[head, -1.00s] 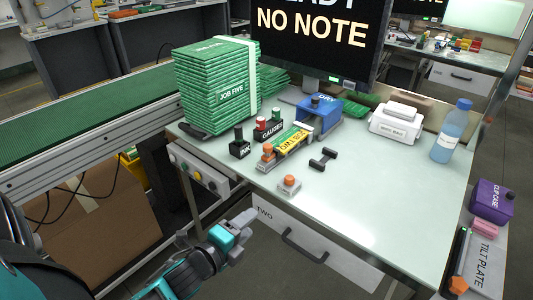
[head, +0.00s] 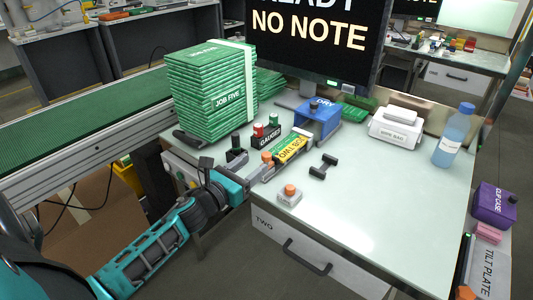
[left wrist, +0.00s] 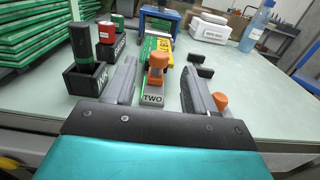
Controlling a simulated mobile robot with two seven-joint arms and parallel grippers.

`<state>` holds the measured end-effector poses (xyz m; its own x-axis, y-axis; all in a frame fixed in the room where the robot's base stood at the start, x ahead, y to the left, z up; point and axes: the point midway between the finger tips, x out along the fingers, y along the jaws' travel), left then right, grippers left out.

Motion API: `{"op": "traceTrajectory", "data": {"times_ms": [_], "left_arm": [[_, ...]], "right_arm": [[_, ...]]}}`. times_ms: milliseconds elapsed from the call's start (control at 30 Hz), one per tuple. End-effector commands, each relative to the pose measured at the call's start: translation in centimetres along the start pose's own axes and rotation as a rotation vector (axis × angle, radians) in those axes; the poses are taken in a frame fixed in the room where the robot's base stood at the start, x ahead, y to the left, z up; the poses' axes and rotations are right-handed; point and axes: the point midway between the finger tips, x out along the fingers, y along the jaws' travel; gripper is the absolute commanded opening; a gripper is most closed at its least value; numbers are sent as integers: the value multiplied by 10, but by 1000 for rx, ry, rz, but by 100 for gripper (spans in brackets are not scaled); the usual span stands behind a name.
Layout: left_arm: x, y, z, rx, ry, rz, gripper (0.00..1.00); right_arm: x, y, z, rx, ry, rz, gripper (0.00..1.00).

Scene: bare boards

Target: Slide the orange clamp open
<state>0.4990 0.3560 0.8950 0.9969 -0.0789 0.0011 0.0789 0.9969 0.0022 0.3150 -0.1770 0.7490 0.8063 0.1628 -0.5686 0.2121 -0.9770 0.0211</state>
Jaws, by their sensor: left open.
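The orange clamp (head: 266,157) is a knob at the near end of the grey rail fixture that holds the green and yellow JOB TWO board (head: 293,146). In the left wrist view the orange clamp (left wrist: 157,62) stands upright above a plate (left wrist: 152,99) marked TWO. My left gripper (head: 262,172) is open at the near end of the fixture. Its fingers lie on either side of the clamp in the left wrist view, with visible gaps; I cannot tell whether they touch anything. My right gripper is not in view.
A small block with another orange knob (head: 290,194) sits just right of my fingers. The INK holder (head: 236,156) and GAUGES block (head: 264,137) stand left. A black dumbbell-shaped part (head: 323,166) lies right. The blue DRY box (head: 318,115) is behind. The table's right middle is clear.

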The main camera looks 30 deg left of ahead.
Motion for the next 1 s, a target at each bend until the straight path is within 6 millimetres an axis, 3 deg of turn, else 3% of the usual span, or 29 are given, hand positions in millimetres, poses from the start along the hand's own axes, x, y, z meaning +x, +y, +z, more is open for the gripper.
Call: {"op": "traceTrajectory", "data": {"times_ms": [200,400,867,1000], "left_arm": [[38,0,1,-2,-1,1,55],[60,0,0,-2,0,1,55],[70,0,-1,-3,1,0,55],[69,0,-1,-3,1,1,42]], "right_arm": [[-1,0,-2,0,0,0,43],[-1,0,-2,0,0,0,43],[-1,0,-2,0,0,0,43],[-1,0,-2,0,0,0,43]]}}
